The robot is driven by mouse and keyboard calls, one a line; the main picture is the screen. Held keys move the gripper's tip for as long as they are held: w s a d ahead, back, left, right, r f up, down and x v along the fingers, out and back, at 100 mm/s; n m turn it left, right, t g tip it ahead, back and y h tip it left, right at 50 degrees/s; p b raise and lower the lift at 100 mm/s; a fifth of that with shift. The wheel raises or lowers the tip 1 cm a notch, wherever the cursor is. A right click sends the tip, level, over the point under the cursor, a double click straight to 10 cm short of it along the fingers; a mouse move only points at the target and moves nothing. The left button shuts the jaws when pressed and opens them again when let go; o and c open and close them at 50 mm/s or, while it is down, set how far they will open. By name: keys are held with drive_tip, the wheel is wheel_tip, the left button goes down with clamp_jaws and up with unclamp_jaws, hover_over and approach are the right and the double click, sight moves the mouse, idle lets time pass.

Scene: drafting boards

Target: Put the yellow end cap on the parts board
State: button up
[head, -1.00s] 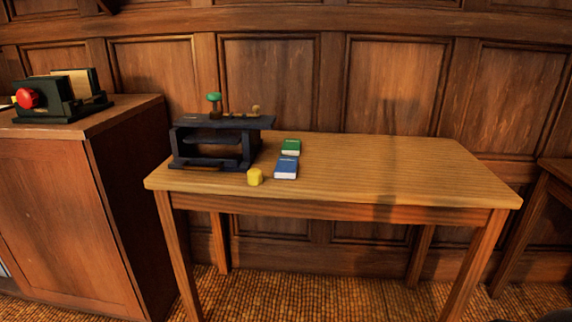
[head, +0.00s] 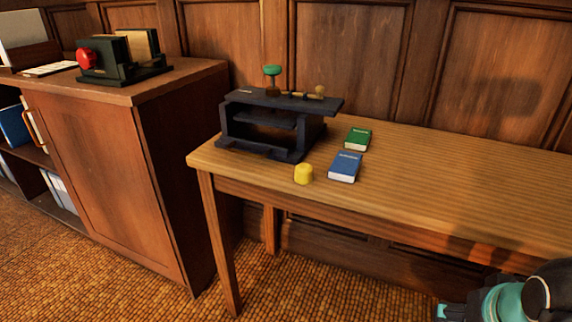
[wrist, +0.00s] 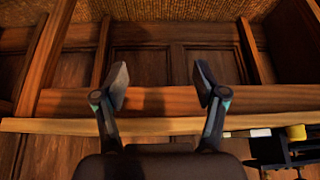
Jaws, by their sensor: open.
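The yellow end cap (head: 303,174) stands on the wooden table (head: 450,175) near its front edge, in front of a dark two-level stand (head: 262,145). In the wrist view, which looks upside down, the yellow end cap (wrist: 296,132) shows at the right edge. My gripper (wrist: 162,85) is open and empty there, with its fingers spread before the table's front edge and well to one side of the cap. In the head view only a teal and black part of my arm shows at the lower right. I cannot tell for certain which thing is the parts board.
A blue book (head: 345,167) lies close right of the cap, with a green book (head: 357,139) behind it. A green-topped knob (head: 272,72) and a brass piece (head: 320,90) are on the stand. The table's right part is clear. A cabinet (head: 130,170) stands left.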

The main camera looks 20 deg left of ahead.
drive_tip(key=w+a+r+m+g, duration=0.1)
drive_tip(key=w+a+r, duration=0.6)
drive_tip(key=w+r, duration=0.25)
wheel_tip(320, 180, up, 10)
drive_tip(key=m+g+h, duration=0.1)
drive_tip(key=m+h, duration=0.2)
drive_tip(key=m, duration=0.4)
hover_over(303, 166)
drive_tip(key=s+a, duration=0.3)
drive_tip(key=a, duration=0.1)
drive_tip(key=x, duration=0.8)
drive_tip(key=shift+s+d, duration=0.2)
drive_tip(key=shift+s, duration=0.05)
drive_tip(key=shift+s+x, duration=0.15)
drive_tip(key=shift+x, duration=1.3)
drive_tip(key=shift+s+x, duration=0.1)
drive_tip(key=shift+x, duration=1.35)
drive_tip(key=shift+d, duration=0.15)
drive_tip(key=c, duration=1.4)
